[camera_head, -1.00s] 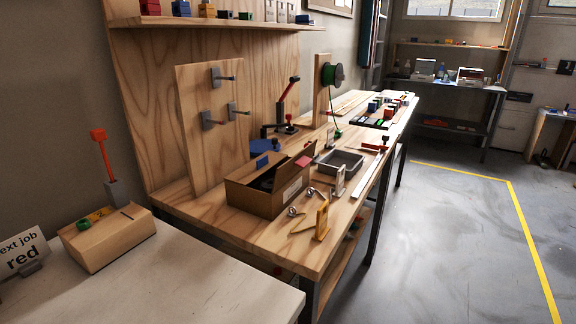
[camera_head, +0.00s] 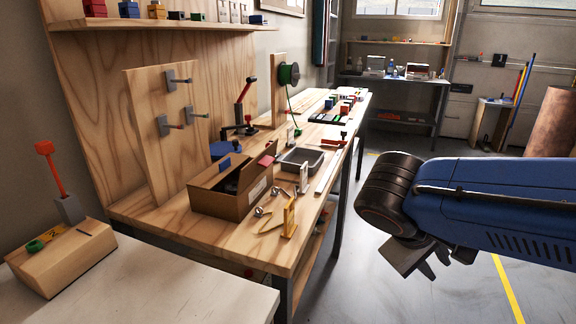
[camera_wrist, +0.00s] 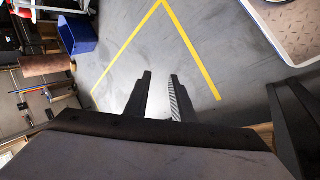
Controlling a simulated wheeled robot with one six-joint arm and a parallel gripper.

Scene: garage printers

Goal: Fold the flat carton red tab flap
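A brown cardboard carton (camera_head: 225,203) stands open on the wooden workbench in the head view. A red tab (camera_head: 267,160) shows on its raised flap at the right end. A blue tab (camera_head: 225,163) shows at its back left. The carton's inside is dark and its contents are unclear. My gripper (camera_head: 432,270) hangs over the floor at the right, well apart from the carton and clear of the bench. In the wrist view my gripper (camera_wrist: 160,98) has its two fingers apart with only grey floor between them. The carton is not seen in the wrist view.
A grey tray (camera_head: 302,158), a yellow bracket (camera_head: 289,216) and metal rings stand near the carton on the workbench (camera_head: 165,218). A white table (camera_head: 185,290) with a wooden block (camera_head: 62,258) is in front at left. The floor right of the bench is open.

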